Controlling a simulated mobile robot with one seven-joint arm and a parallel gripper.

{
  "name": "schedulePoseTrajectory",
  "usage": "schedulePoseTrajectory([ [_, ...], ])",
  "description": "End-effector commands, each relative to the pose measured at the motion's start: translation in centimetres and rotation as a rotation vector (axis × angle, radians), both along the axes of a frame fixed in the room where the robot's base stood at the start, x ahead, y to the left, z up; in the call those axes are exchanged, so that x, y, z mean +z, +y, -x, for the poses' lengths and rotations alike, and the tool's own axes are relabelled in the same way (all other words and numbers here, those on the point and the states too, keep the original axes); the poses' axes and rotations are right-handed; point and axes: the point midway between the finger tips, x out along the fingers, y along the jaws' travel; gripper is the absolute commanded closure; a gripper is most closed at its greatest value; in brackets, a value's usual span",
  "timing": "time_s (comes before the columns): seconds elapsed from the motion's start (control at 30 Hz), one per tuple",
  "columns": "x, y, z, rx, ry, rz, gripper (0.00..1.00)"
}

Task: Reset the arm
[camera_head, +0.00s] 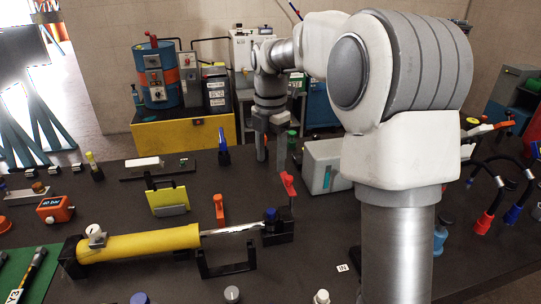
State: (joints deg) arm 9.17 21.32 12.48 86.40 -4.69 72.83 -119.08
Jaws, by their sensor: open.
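My arm reaches from the lower right of the head view up and away over the dark bench. My gripper (270,150) points down at the back of the bench. Its two fingers are apart, and nothing shows between them. I cannot tell whether the fingertips touch the bench top. My own large arm link hides part of the bench on the right.
A yellow hydraulic cylinder (140,243) lies at the front left of the dark bench (130,205). A grey box (323,166) stands just right of my gripper. Red and blue hose ends (484,222) stand at the right. A blue drum (157,77) stands behind the bench.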

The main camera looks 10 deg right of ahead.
Motion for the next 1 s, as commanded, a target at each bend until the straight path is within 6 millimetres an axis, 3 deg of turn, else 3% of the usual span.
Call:
schedulePoseTrajectory([
  [0.17,0.2,0.0,0.2,-0.014,-0.005,0.002,0.33],
  [0.37,2.4,0.2,3.0,-0.226,-0.06,0.015,0.33],
  [0.7,6.1,0.3,12.0,-0.896,-0.22,-0.048,0.33],
  [1.0,6.1,0.0,20.0,-1.491,-0.313,-0.231,0.33],
])
